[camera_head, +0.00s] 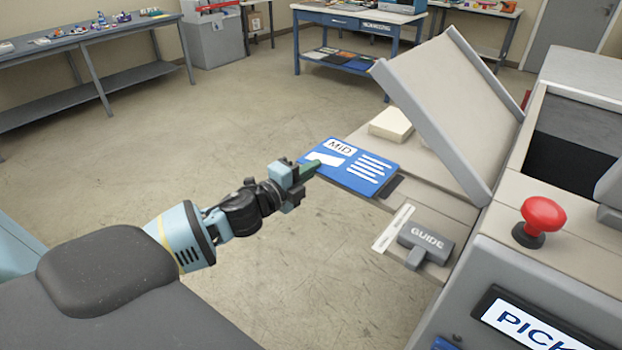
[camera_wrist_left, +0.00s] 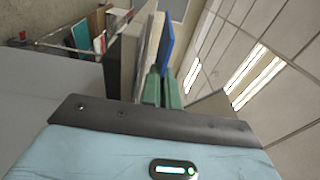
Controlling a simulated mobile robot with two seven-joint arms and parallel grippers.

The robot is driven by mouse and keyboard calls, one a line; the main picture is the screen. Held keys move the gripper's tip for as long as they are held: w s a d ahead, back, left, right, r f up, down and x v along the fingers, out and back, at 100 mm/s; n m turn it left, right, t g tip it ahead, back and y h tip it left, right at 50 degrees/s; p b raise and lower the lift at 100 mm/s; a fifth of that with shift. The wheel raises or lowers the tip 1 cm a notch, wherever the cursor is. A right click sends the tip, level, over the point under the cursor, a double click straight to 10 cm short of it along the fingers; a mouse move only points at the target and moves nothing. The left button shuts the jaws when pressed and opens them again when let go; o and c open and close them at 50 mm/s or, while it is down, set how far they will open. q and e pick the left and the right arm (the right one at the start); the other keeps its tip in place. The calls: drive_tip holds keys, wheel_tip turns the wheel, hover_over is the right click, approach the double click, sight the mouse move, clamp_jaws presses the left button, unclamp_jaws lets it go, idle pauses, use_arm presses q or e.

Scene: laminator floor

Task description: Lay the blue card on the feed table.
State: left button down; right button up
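The blue card (camera_head: 366,172), marked "MiD" with white lines, lies flat across the left edge of the beige feed table (camera_head: 438,200) in the head view. My left gripper (camera_head: 308,170) has its green fingers at the card's left edge and looks shut on it. In the left wrist view the card shows as a blue strip (camera_wrist_left: 166,42) beyond the closely spaced green fingers (camera_wrist_left: 162,88). I cannot tell whether the card touches the table. A grey guide (camera_head: 425,243) stands on the near part of the table. My right gripper is not in view.
A large tilted grey panel (camera_head: 445,110) rises behind the feed table. A cream block (camera_head: 390,124) sits at its far end. A pale strip (camera_head: 393,228) lies beside the guide. A red button (camera_head: 541,218) stands on the machine at right. Open floor lies left.

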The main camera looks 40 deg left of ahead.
use_arm(q)
drive_tip(key=shift+f, duration=1.35)
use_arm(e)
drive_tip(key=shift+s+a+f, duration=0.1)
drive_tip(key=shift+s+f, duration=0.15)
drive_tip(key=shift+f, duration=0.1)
use_arm(q)
drive_tip(key=shift+f+b, duration=0.3)
drive_tip(key=c, duration=1.7)
unclamp_jaws()
drive_tip(key=shift+r, duration=0.1)
